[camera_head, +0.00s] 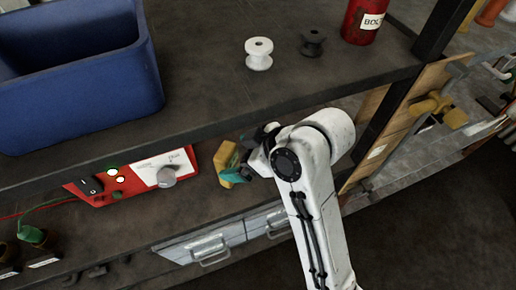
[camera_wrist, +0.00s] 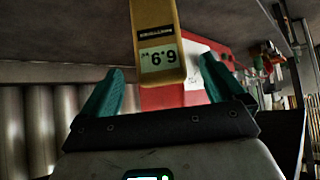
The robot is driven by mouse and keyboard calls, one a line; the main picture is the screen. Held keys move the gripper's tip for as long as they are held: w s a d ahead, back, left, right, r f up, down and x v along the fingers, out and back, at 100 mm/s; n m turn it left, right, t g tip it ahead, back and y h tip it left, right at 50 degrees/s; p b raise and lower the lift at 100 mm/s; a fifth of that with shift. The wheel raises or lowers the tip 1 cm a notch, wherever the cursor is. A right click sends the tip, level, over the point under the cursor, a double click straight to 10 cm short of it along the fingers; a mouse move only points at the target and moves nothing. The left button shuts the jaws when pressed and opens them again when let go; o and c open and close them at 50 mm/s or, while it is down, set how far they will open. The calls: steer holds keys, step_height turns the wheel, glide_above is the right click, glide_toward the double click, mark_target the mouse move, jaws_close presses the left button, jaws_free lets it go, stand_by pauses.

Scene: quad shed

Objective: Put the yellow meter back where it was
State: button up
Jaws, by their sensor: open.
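The yellow meter (camera_head: 227,157) is on the lower shelf level, right of the red box with a white front panel. In the wrist view the meter (camera_wrist: 160,20) comes down from the top edge, its grey display facing me. Its far end is cut off there. My gripper (camera_wrist: 161,72) is open, with a teal finger on each side of the meter and a visible gap on both sides. In the head view my gripper (camera_head: 236,174) is at the meter, and the arm's end partly hides it. I cannot tell what the meter rests on.
The upper shelf (camera_head: 200,95) overhangs close above my gripper. It holds a blue bin (camera_head: 80,85), a white spool (camera_head: 259,54), a dark spool (camera_head: 312,42) and a red canister (camera_head: 364,20). The red box (camera_head: 140,175) is close to the meter. Grey drawers (camera_head: 208,243) are below.

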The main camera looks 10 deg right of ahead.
steer(key=v, duration=0.7)
steer(key=shift+d, duration=0.1)
steer(key=s+d+f+m+h, duration=0.2)
steer(key=s+d+f+m, duration=0.2)
steer(key=d+f, duration=0.3)
steer(key=s+d+f+m+h, duration=0.3)
steer(key=s+d+f+m, duration=0.15)
steer(key=d+f, duration=0.3)
steer(key=s+d+f+m+g+h, duration=0.1)
steer(key=s+d+f+m, duration=0.1)
steer(key=s+d+f, duration=0.2)
steer(key=s+d+f+m+g+h, duration=0.2)
steer(key=s+d+f, duration=0.2)
steer(key=s, duration=0.6)
steer(key=shift+d, duration=0.3)
steer(key=shift+w, duration=0.1)
steer(key=shift+c, duration=0.3)
